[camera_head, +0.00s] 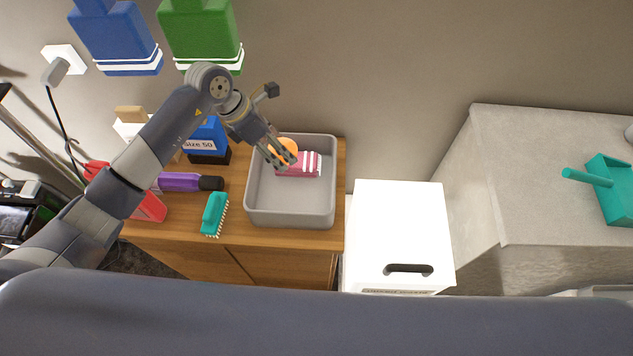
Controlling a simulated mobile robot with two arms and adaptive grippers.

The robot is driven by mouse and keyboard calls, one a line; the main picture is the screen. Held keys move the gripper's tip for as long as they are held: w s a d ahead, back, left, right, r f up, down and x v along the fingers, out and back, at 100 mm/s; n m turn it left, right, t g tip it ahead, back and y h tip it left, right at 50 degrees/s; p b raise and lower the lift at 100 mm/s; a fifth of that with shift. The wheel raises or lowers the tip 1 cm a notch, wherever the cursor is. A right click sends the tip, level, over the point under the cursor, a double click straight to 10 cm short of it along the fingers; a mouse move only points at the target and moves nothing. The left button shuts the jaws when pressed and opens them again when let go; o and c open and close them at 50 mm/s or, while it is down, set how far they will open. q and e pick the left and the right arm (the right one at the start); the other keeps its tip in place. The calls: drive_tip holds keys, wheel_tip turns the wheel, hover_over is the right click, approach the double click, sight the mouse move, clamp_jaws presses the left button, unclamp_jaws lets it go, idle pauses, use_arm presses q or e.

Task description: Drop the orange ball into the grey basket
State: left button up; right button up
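The orange ball (289,146) shows at the back left of the grey basket (291,219), partly hidden behind the fingers of my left gripper (282,158). The gripper reaches in from the upper left, with its fingertips over the basket's back left part. The ball overlaps the fingers in the picture; I cannot tell whether they grip it or whether it rests in the basket. A pink and white striped item (303,164) lies in the basket beside the ball. My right gripper is not in view.
The basket stands at the right end of a wooden cabinet (246,232). To its left are a teal brush (214,214), a purple bottle (182,182) and a blue box (208,135). A white box (398,225) stands to the right. The basket's front is clear.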

use_arm(q)
drive_tip(key=shift+d, duration=0.4)
drive_tip(key=shift+f, duration=0.25)
drive_tip(key=shift+w+a+f+b, duration=0.1)
drive_tip(key=shift+w+f+b, duration=0.05)
drive_tip(key=shift+f+b, duration=0.45)
drive_tip(key=shift+w+a+f+b, duration=0.1)
drive_tip(key=shift+f+b, duration=0.25)
drive_tip(key=shift+f, duration=0.3)
drive_tip(key=shift+f+b, duration=0.6)
drive_tip(key=shift+f, duration=0.35)
drive_tip(key=shift+s+f+b, duration=0.1)
drive_tip(key=shift+f+b, duration=0.2)
drive_tip(key=shift+f, duration=0.25)
drive_tip(key=o, duration=1.2)
drive_tip(key=shift+c, duration=0.2)
drive_tip(key=v, duration=1.2)
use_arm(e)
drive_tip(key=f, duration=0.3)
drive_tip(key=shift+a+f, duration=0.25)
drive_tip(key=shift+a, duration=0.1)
use_arm(q)
drive_tip(key=shift+d, duration=0.2)
